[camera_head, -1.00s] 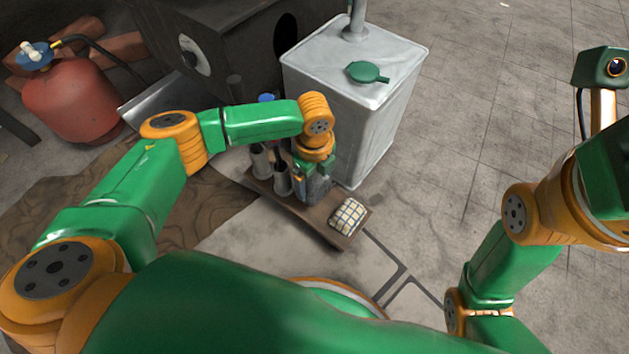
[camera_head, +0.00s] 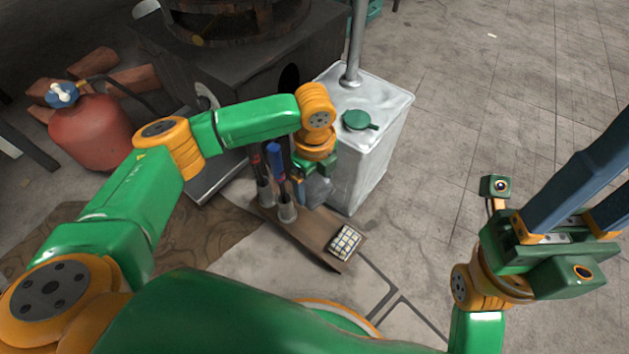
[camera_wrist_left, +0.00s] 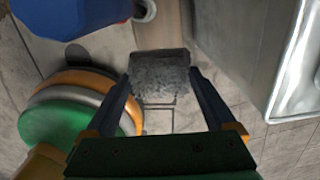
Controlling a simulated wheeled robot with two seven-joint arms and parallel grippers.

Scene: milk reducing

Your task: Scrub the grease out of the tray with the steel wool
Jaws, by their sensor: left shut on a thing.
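My left gripper (camera_head: 313,176) is shut on a grey, rough block of steel wool (camera_head: 318,192), just above the wooden board's right side. In the left wrist view the steel wool (camera_wrist_left: 160,76) sits between the two dark fingertips. A shallow metal tray (camera_head: 218,178) lies in front of the dark stove, left of my left gripper. My left forearm hides part of it, and I cannot make out grease in it. My right gripper (camera_head: 598,190) is at the right, with its two blue-grey fingers apart and nothing seen between them; their tips run out of the picture.
A wooden board (camera_head: 290,232) carries metal cups with dark and blue-handled tools (camera_head: 276,160), and a checkered pad (camera_head: 345,243). A tall pale tin (camera_head: 375,135) with a green lid stands close behind my left gripper. A red gas cylinder (camera_head: 90,138) is at left. Floor at right is clear.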

